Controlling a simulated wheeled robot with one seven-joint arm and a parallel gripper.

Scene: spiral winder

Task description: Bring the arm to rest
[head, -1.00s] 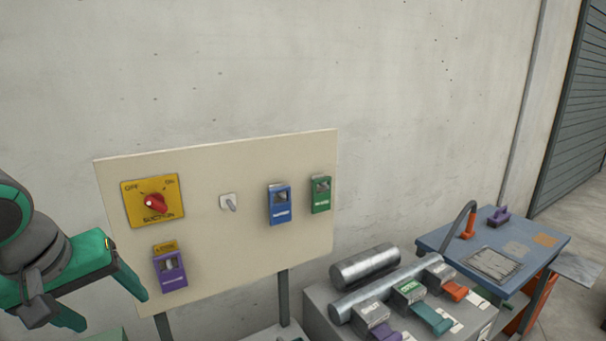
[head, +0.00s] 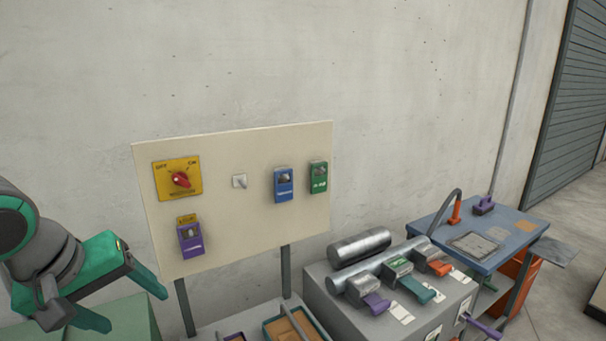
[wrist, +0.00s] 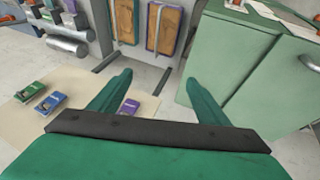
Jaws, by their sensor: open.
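My gripper (head: 133,302) is at the lower left in the head view, to the left of the beige control panel (head: 258,215). Its two green fingers are spread apart with nothing between them. In the wrist view the open fingers (wrist: 158,92) point toward the floor area, and part of the panel (wrist: 80,118) lies beneath the left finger. The panel carries a yellow switch plate with a red knob (head: 180,180), a small toggle (head: 240,181), and blue (head: 284,186), green (head: 318,178) and purple (head: 191,237) boxes.
A grey machine with metal rollers (head: 362,255) and coloured levers stands right of the panel. Beyond it is a blue table (head: 450,228). Trays (head: 282,330) sit low below the panel. A green cabinet (wrist: 240,65) stands at right in the wrist view.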

